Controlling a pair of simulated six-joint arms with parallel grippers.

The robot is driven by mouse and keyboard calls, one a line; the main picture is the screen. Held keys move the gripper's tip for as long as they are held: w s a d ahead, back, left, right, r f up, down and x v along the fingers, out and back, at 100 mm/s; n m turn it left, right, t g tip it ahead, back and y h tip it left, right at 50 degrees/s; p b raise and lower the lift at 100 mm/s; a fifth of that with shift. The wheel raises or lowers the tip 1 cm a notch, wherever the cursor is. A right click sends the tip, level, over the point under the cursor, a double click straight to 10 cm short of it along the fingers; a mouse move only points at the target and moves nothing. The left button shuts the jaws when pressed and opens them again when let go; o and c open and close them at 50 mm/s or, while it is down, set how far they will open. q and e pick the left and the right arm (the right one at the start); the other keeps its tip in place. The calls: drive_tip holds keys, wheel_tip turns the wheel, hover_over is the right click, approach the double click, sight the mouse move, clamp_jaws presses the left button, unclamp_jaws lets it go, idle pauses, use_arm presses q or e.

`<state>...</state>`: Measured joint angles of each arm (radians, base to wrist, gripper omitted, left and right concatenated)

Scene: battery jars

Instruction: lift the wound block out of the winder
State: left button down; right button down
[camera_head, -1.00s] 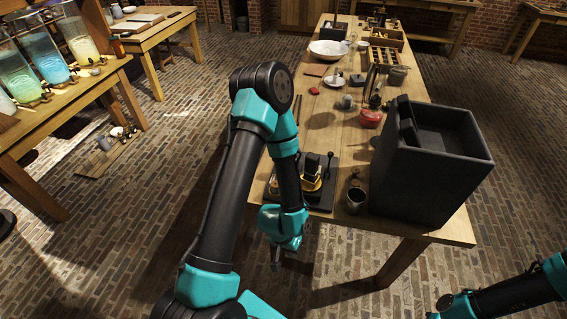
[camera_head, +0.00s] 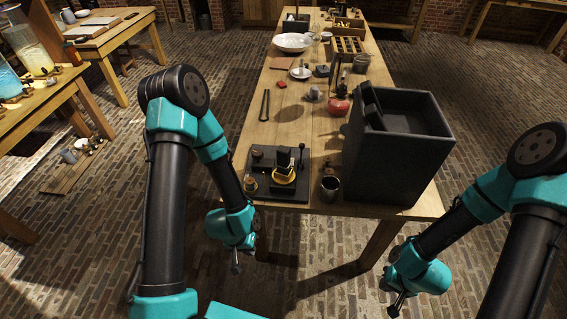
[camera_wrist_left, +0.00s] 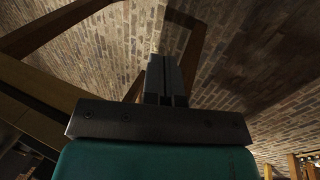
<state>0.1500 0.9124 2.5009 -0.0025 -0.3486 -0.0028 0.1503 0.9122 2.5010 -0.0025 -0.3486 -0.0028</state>
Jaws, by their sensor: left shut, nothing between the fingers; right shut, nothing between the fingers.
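The winder (camera_head: 262,180) is a dark flat base at the near left end of the table, with a crank-like upright at its right side. A dark block wound with yellow (camera_head: 284,172) sits on it. A small brass-coloured piece (camera_head: 250,183) stands at the base's left edge. My left gripper (camera_head: 236,268) is shut and empty, hanging below and in front of the table's near edge, left of the winder. In the left wrist view its shut fingers (camera_wrist_left: 165,78) point at the brick floor. My right gripper (camera_head: 394,309) is shut and empty, low in front of the table's right side.
A large black open box (camera_head: 400,160) stands right of the winder. A metal cup (camera_head: 330,187) sits between them. Further back are a red pot (camera_head: 339,107), a white bowl (camera_head: 293,42) and a black rod (camera_head: 265,105). The table's left middle is mostly clear.

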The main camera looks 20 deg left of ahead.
use_arm(q)
drive_tip(key=c, duration=1.8)
unclamp_jaws()
drive_tip(key=o, duration=1.1)
drive_tip(key=shift+w, duration=0.1)
